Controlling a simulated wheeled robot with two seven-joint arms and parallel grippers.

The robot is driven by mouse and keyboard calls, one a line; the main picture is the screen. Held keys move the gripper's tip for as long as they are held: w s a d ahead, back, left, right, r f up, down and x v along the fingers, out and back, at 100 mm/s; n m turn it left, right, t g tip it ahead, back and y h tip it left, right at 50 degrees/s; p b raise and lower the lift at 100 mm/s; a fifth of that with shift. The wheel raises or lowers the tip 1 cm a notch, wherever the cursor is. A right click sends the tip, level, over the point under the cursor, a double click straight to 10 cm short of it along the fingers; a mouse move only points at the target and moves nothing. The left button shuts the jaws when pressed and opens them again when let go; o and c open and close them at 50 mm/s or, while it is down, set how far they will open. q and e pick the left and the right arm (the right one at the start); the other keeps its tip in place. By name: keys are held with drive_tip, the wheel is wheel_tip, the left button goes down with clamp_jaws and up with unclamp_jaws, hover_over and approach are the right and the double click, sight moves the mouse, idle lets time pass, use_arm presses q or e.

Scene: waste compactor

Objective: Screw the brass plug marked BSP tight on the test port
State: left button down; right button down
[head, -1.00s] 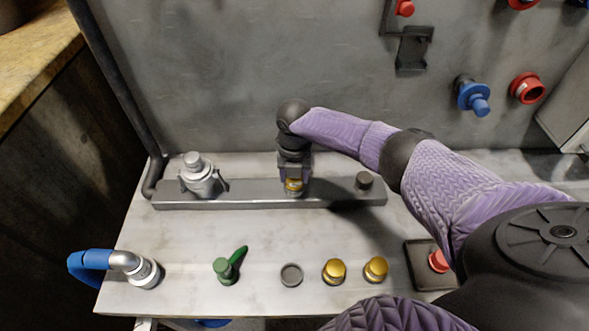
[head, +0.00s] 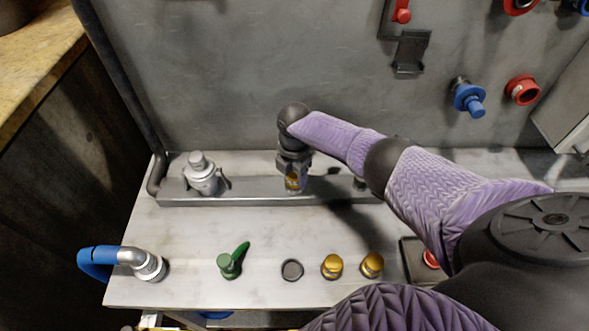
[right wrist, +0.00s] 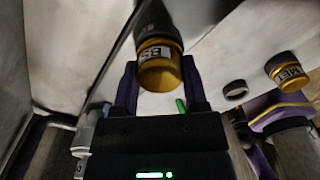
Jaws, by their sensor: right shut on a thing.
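The brass plug marked BSP (head: 292,184) stands upright at the middle of the grey rail (head: 240,196). My right gripper (head: 294,172) comes down from above and is shut on it. In the right wrist view, the plug (right wrist: 160,68) sits between the two fingers of my right gripper (right wrist: 158,82), its label partly readable as "BS". A dark cylinder adjoins the plug there. The test port under the plug is hidden in the head view, and I cannot tell how tightly the plug sits. My left gripper is not in view.
Two brass plugs (head: 332,266) (head: 372,264), a dark ring (head: 292,270), a green lever (head: 230,263) and a blue-hosed elbow (head: 140,262) line the front of the bench. A silver coupling (head: 202,175) is on the rail's left. The grey wall rises close behind.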

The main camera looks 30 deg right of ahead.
drive_tip(key=shift+r+m, duration=0.1)
drive_tip(key=shift+m, duration=0.6)
unclamp_jaws()
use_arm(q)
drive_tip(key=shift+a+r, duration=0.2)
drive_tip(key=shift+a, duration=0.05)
use_arm(e)
drive_tip(key=shift+c, duration=0.5)
